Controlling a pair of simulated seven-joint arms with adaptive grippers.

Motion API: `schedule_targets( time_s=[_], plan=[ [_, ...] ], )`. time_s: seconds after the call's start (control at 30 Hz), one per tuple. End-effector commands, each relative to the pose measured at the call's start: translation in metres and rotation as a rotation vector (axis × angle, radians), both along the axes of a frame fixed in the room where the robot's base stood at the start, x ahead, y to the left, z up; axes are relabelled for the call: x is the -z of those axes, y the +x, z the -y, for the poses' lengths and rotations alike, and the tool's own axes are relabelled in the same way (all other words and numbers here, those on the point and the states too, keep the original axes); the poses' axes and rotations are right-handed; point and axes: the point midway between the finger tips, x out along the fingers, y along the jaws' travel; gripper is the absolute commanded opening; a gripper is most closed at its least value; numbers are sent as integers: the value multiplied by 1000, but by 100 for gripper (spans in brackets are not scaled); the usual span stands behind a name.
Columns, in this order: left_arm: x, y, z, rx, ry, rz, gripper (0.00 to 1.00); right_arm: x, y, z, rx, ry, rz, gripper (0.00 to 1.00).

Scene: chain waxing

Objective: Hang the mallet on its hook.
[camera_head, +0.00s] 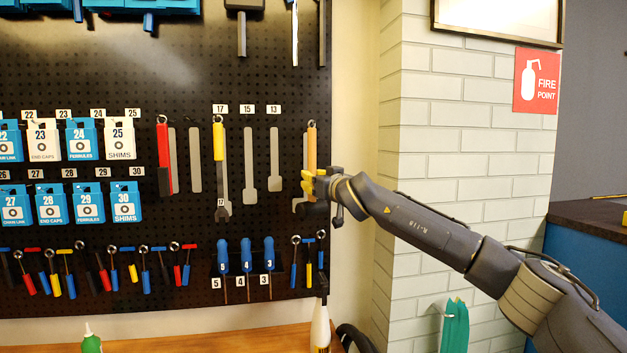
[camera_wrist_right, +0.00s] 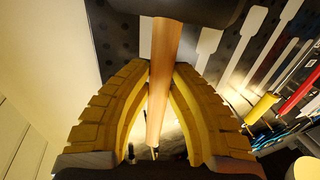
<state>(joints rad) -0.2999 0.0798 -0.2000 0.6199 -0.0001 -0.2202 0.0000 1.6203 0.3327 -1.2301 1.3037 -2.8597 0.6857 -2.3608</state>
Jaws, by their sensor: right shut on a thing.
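The mallet's orange-brown wooden handle (camera_head: 311,150) stands upright against the black pegboard, near its right edge. A small ring or hook (camera_head: 311,123) shows at the handle's top end; I cannot tell whether the handle hangs on it. My right gripper (camera_head: 317,184), with yellow fingers, is shut around the handle lower down. The dark mallet head (camera_head: 311,208) shows partly below the fingers. In the right wrist view the handle (camera_wrist_right: 162,60) passes between both yellow fingers (camera_wrist_right: 160,85), with the dark head (camera_wrist_right: 200,8) at the top edge. My left gripper is out of view.
A white-brick pillar (camera_head: 450,120) stands to the right. A wooden bench (camera_head: 200,338) with a green-topped bottle (camera_head: 91,342) lies below.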

Motion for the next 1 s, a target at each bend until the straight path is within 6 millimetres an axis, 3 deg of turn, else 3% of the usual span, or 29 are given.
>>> schedule_targets(
  time_s=[0.43, 0.47, 0.6, 1.0],
  plan=[
    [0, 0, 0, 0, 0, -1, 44, -2, 0, 0, 0, 0, 2, 0],
    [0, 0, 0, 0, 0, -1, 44, -2, 0, 0, 0, 0, 2, 23],
    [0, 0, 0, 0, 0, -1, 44, -1, 0, 0, 0, 0, 1, 39],
    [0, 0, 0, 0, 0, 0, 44, 1, 0, 0, 1, 0, -1, 41]
  ],
)
